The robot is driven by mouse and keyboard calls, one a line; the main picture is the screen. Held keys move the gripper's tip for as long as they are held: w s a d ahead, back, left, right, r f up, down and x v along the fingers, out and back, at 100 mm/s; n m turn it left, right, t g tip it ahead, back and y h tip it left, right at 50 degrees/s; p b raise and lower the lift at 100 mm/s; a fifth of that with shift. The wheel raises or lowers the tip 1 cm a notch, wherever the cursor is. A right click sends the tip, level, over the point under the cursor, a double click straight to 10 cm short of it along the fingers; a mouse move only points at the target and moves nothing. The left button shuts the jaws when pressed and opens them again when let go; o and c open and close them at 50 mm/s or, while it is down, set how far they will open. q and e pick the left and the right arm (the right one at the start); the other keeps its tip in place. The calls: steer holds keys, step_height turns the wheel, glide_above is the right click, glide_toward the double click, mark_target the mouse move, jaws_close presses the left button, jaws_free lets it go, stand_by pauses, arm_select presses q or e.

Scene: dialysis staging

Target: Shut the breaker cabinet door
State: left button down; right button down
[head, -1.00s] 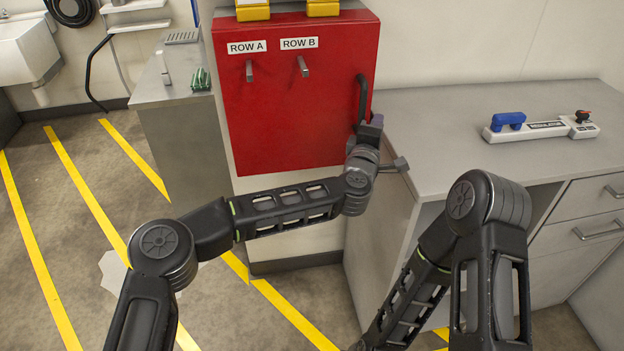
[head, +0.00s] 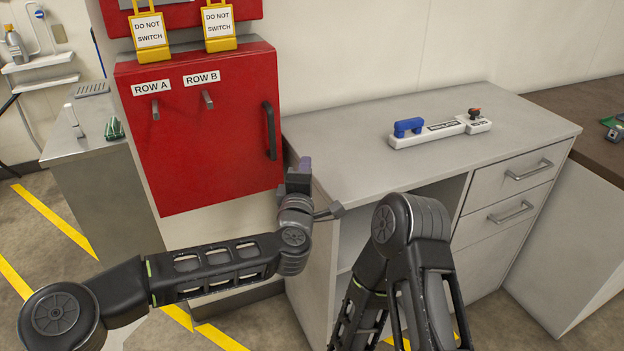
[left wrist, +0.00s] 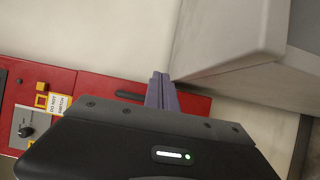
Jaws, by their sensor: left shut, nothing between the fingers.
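The breaker cabinet (head: 190,15) is red and wall-mounted. Its red door (head: 215,150) carries ROW A and ROW B labels and a dark upright handle (head: 270,131) near its right edge. The door looks flat against the cabinet, but I cannot tell if a small gap remains. My left gripper (head: 302,166) is shut and empty, just right of and below the handle, beside the door's right edge. In the left wrist view its purple fingers (left wrist: 160,90) are together in front of the red cabinet, near a grey counter corner. My right gripper is not in view; only its arm shows.
A grey counter (head: 345,150) stands close to the cabinet's right, with a white device with a blue handle (head: 440,130) on top. Yellow DO NOT SWITCH tags (head: 220,27) hang above the door. A grey cabinet (head: 100,190) stands at left.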

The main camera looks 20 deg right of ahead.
arm_select(q)
steer(key=s, duration=0.3)
steer(key=shift+s+f, duration=0.1)
steer(key=shift+s, duration=0.1)
steer(key=s+a+f+m+g+p, duration=0.1)
steer(key=s+a+f+m+g, duration=0.25)
steer(key=f, duration=0.55)
steer(key=s+a+f+m+g+p, duration=0.1)
steer(key=s+a+f+m+g, duration=0.2)
steer(key=f, duration=0.6)
steer(key=s+a+f+m+g+p, duration=0.25)
steer(key=s+a+f, duration=0.25)
steer(key=f, duration=0.3)
steer(key=s+a+f+m+g+y, duration=0.1)
steer(key=s+a+f+g, duration=0.2)
steer(key=s+a+f, duration=0.3)
steer(key=s+a+f+m+g+y+p, duration=0.1)
steer(key=s+a+f, duration=0.5)
steer(key=s+a, duration=0.8)
steer(key=s+g+y, duration=0.1)
steer(key=g, duration=0.1)
steer(key=shift+s+a+g+y+p, duration=0.25)
steer(key=shift+s+g+y+p, duration=0.05)
steer(key=shift+s, duration=0.1)
